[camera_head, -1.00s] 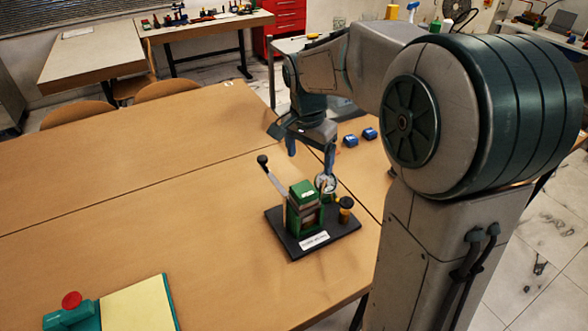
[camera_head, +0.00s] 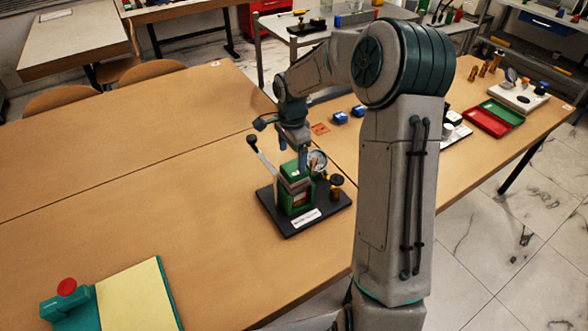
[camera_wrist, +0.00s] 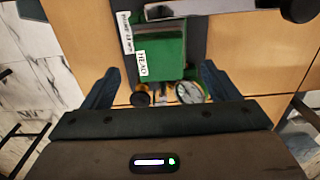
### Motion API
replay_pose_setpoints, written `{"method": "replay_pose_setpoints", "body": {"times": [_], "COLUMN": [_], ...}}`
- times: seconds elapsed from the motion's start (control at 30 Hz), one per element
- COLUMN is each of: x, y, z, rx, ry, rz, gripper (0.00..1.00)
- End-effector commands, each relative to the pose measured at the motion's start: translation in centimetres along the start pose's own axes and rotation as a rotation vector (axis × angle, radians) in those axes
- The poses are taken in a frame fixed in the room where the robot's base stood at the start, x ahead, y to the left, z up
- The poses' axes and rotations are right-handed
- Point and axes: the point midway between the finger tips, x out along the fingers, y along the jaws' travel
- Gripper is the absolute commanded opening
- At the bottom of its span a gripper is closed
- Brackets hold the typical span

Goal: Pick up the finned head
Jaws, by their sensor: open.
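The green block labelled HEAD (camera_wrist: 165,55) is the likely finned head; I cannot make out its fins. It is the upper part of the green rig (camera_head: 295,192) on a black base plate (camera_head: 325,219). My gripper (camera_head: 303,162) is directly over the rig's top in the head view, with one blue finger hiding part of it. In the wrist view my gripper (camera_wrist: 158,85) is open and empty, its two fingers wide apart on either side of the block's lower end. I cannot tell whether either finger touches it.
A round gauge (camera_wrist: 190,92) and a dark knob (camera_wrist: 140,98) sit close beside the block, between the fingers. A lever with a black ball (camera_head: 252,139) rises at the rig's left. Blue blocks (camera_head: 340,117) lie behind.

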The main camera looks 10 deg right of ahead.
Motion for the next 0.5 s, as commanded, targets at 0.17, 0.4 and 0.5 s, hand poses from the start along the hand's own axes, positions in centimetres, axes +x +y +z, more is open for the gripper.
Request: {"method": "replay_pose_setpoints", "body": {"times": [0.17, 0.4, 0.5], "x": [1.0, 4.1, 5.0], "y": [0.1, 0.1, 0.1], "z": [-0.2, -0.6, -0.6], "rx": [0.0, -0.001, -0.001], "ry": [0.0, -0.002, -0.001], "rz": [0.002, 0.002, 0.002], "gripper": [0.82, 0.82, 0.82]}}
